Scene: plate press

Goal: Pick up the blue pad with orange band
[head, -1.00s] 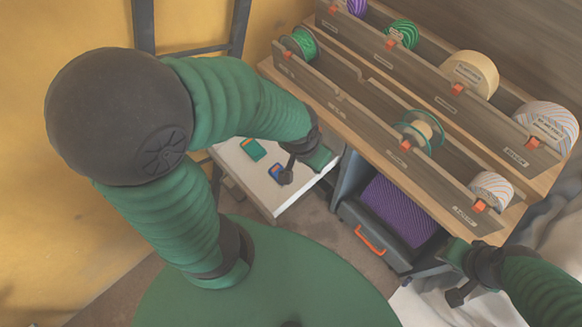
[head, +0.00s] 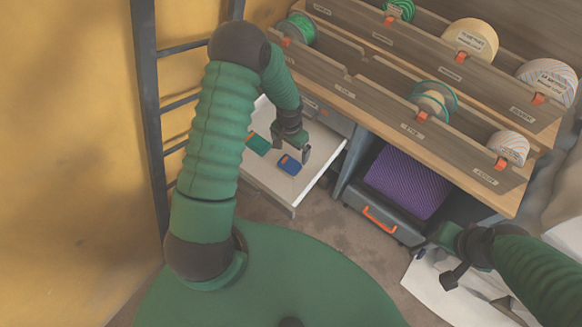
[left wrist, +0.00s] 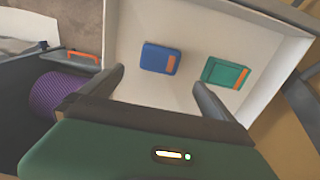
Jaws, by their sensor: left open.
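The blue pad with orange band (head: 289,165) lies in the white open drawer. It also shows in the left wrist view (left wrist: 155,58), with the orange band on its right end. A green pad with an orange band (head: 258,144) lies beside it, and shows right of it in the left wrist view (left wrist: 225,73). My left gripper (head: 299,153) is open and empty above the drawer, close to the blue pad; its fingers (left wrist: 160,90) show apart in the left wrist view, with the blue pad beyond the gap.
The white drawer (head: 268,186) has raised walls around the pads. A wooden rack (head: 380,95) with several spools stands behind. A dark case with purple mesh (head: 408,183) and an orange handle sits to the right of the drawer. A dark ladder-like frame (head: 146,110) stands at left.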

